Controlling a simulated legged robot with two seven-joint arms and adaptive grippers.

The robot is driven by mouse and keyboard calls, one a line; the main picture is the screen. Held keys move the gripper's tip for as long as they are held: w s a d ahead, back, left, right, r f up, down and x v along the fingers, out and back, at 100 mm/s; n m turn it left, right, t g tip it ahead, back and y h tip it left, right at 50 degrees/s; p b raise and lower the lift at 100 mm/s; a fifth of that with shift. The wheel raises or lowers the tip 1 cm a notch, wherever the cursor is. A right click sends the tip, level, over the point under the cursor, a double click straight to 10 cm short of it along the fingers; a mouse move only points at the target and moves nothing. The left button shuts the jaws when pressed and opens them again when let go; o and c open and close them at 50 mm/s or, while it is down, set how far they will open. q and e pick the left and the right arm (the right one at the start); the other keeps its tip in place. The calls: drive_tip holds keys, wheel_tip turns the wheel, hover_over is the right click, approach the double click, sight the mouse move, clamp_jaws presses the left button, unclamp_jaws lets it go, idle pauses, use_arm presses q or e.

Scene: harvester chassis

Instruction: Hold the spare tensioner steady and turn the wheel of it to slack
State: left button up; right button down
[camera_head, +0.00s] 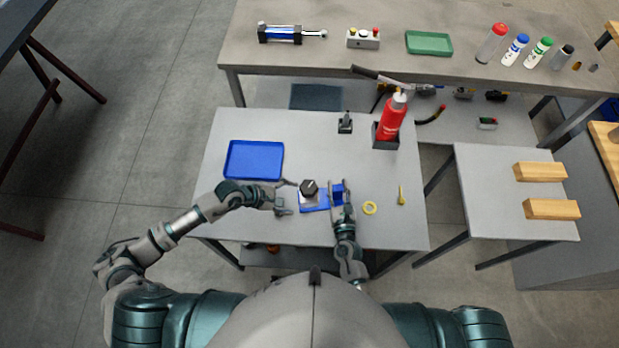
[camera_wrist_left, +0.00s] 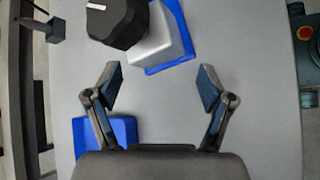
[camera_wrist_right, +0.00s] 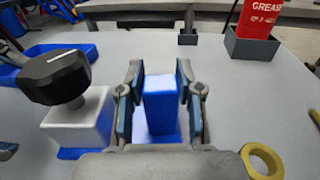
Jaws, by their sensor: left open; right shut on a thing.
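The spare tensioner stands on the grey table. It has a black wheel (camera_head: 309,187) with a white mark, a pale block (camera_wrist_right: 75,122) under the wheel, a blue base (camera_wrist_left: 172,66) and a blue upright block (camera_wrist_right: 160,104). My right gripper (camera_wrist_right: 158,90) is shut on the blue upright block, one finger on each side; it also shows in the head view (camera_head: 341,190). My left gripper (camera_wrist_left: 158,88) is open and empty, just left of the wheel in the head view (camera_head: 286,197). In the left wrist view the wheel is ahead of the open fingers, apart from them.
A blue tray (camera_head: 254,160) lies at the table's left. A red grease bottle (camera_head: 391,117) stands in a dark holder at the back right. A small black item (camera_head: 345,122) stands near it. A yellow ring (camera_head: 370,208) and a yellow pin (camera_head: 402,195) lie right of my right gripper.

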use_arm(q)
drive_tip(key=r, duration=0.2)
drive_tip(key=w+d+r+n+g+y, duration=0.1)
drive_tip(key=r, duration=0.1)
drive_tip(key=w+d+r+n+g+y, duration=0.1)
drive_tip(key=r, duration=0.1)
drive_tip(key=shift+r, duration=0.35)
wheel_tip(320, 180, up, 8)
drive_tip(key=n+g+y, duration=0.1)
drive_tip(key=n+g, duration=0.1)
drive_tip(key=n, duration=0.2)
hover_over(309, 187)
drive_tip(key=s, duration=0.2)
drive_tip(key=shift+s+d+h, duration=0.2)
drive_tip(key=shift+s+h, duration=0.1)
drive_tip(key=shift+s, duration=0.1)
drive_tip(key=shift+m, duration=0.3)
